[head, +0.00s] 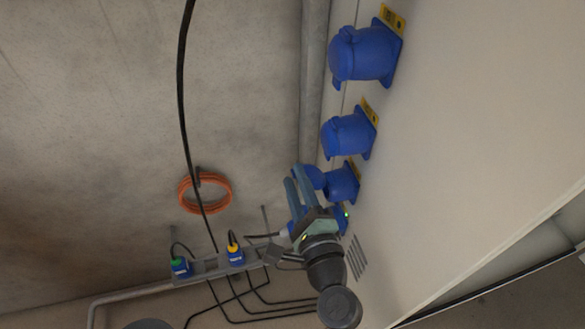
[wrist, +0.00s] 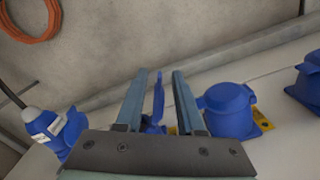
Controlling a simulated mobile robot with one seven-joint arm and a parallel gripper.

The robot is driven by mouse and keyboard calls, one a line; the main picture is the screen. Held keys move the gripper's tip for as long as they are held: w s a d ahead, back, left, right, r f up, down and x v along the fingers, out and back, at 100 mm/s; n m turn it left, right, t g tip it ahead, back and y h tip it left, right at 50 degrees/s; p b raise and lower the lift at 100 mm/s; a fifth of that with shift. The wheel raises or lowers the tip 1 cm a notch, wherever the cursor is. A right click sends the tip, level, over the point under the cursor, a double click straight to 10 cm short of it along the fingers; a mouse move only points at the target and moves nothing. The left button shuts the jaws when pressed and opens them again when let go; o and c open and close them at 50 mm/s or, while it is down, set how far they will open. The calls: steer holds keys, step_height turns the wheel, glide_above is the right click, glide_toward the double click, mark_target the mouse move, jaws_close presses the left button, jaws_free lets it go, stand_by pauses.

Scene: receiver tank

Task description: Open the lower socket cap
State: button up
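A blue socket (head: 343,183) on the pale panel has its round cap (head: 314,177) swung out from its mouth, beside my gripper. In the wrist view the cap (wrist: 158,98) shows nearly edge-on, standing up between the two fingers. My gripper (head: 295,174) is open; in the wrist view its fingers (wrist: 160,72) are apart, with gaps visible on both sides of the cap. The socket's body is mostly hidden behind my gripper in the wrist view.
Two more blue sockets with closed caps (head: 365,53) (head: 348,133) sit along the panel. A blue socket with a grey plug (wrist: 58,128) is at left in the wrist view. An orange hose coil (head: 205,192) and black cables hang on the concrete wall.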

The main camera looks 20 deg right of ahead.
steer(key=shift+w, duration=1.2)
jaws_close()
stand_by(0.6)
